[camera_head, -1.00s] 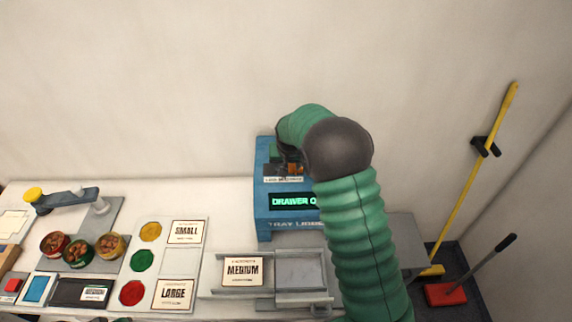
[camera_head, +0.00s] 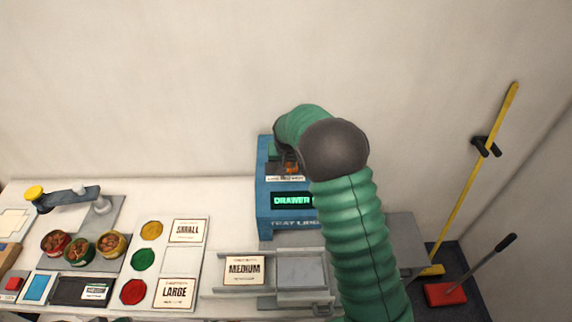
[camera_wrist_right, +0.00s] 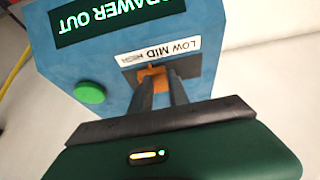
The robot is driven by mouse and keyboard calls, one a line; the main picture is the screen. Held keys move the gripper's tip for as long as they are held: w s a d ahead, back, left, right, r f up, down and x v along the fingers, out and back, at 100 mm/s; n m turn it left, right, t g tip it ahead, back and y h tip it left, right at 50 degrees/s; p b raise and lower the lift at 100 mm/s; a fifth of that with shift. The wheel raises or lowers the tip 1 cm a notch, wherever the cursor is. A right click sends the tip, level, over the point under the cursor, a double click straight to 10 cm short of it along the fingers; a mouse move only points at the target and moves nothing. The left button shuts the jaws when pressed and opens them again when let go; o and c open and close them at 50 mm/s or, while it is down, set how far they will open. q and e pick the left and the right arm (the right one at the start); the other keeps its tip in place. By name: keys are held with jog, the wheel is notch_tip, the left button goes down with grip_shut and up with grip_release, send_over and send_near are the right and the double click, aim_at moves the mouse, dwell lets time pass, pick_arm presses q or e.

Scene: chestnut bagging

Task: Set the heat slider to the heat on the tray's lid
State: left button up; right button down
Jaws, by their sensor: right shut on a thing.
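The blue sealing machine (camera_head: 262,205) stands against the wall, and its green-lit screen (camera_head: 290,200) reads "DRAWER", partly hidden by my right arm. In the right wrist view, its orange heat slider (camera_wrist_right: 153,72) sits beside a white label (camera_wrist_right: 158,54) marked LOW, MID and HIGH. The slider is close to MID. My right gripper (camera_wrist_right: 158,88) is shut on the slider. In the head view, my arm hides most of the gripper. A grey tray-like piece (camera_head: 302,271) lies in front of the machine; I can read no heat marking on it. My left gripper is not in view.
A green button (camera_wrist_right: 90,92) is on the machine face beside the slider. Cards marked SMALL (camera_head: 187,231), MEDIUM (camera_head: 243,269) and LARGE (camera_head: 175,292) lie to the left, with bowls of chestnuts (camera_head: 78,250). A yellow-handled tool (camera_head: 480,160) leans at the right.

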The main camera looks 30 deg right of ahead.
jog(key=shift+w+a+f, duration=0.2)
jog(key=shift+w+f, duration=0.05)
jog(key=shift+f, duration=0.15)
jog(key=shift+s+d, duration=0.1)
jog(key=shift+d, duration=0.05)
jog(key=shift+w+a, duration=0.6)
jog(key=shift+a, duration=0.4)
jog(key=shift+w+a, duration=0.6)
jog(key=shift+a, duration=0.35)
jog(key=c, duration=0.8)
grip_release()
jog(key=shift+d, duration=0.15)
jog(key=shift+o, duration=0.2)
